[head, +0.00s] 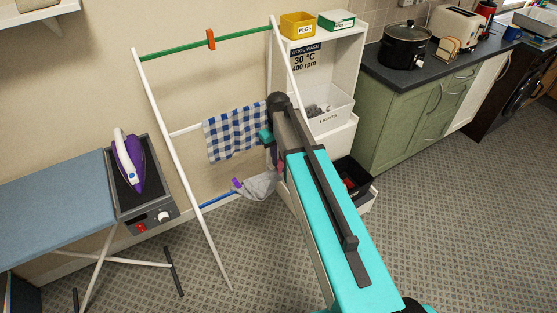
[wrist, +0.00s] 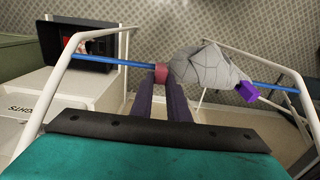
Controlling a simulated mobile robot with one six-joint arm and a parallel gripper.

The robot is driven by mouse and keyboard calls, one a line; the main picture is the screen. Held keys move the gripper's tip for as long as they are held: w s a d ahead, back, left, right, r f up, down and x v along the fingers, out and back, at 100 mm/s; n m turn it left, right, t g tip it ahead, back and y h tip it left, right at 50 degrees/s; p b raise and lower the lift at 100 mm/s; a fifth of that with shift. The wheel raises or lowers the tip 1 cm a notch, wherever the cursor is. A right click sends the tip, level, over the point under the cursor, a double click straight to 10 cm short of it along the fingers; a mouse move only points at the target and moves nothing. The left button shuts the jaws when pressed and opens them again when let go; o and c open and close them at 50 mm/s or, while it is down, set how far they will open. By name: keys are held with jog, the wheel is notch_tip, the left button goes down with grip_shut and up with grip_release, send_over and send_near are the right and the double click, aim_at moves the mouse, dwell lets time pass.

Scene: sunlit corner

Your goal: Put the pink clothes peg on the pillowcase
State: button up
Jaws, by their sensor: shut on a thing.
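The pink clothes peg (wrist: 162,74) is between the tips of my gripper (wrist: 163,84), whose dark fingers are shut on it. In the wrist view the peg overlaps the blue rail, beside the near edge of a grey cloth (wrist: 203,66), which looks like the pillowcase. I cannot tell whether the peg grips the cloth or rail. The grey cloth hangs bunched on the low blue rail in the head view (head: 260,186). A purple peg (wrist: 246,91) sits at its other end. My arm hides most of the gripper in the head view.
The white drying rack (head: 180,150) has a green top rail with an orange peg (head: 211,39). A blue checked cloth (head: 235,132) hangs midway. An ironing board (head: 50,205) stands left.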

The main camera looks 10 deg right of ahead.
notch_tip(320, 180, up, 5)
jog(key=shift+f+p, duration=0.2)
jog(key=shift+p, duration=0.75)
jog(key=shift+a, duration=0.1)
jog(key=shift+a+f+g+p, duration=0.7)
jog(key=shift+a+f, duration=0.15)
jog(key=shift+a, duration=0.2)
jog(key=shift+f+b, duration=0.65)
jog(key=shift+f, duration=0.5)
dwell(0.9)
jog(key=s+d+r+n+b, duration=0.2)
jog(key=s+r+b, duration=0.2)
jog(key=r+b, duration=0.5)
jog(key=shift+s+d+r+h, duration=0.15)
jog(key=shift+r+h, duration=0.15)
jog(key=shift+r, duration=0.05)
dwell(0.8)
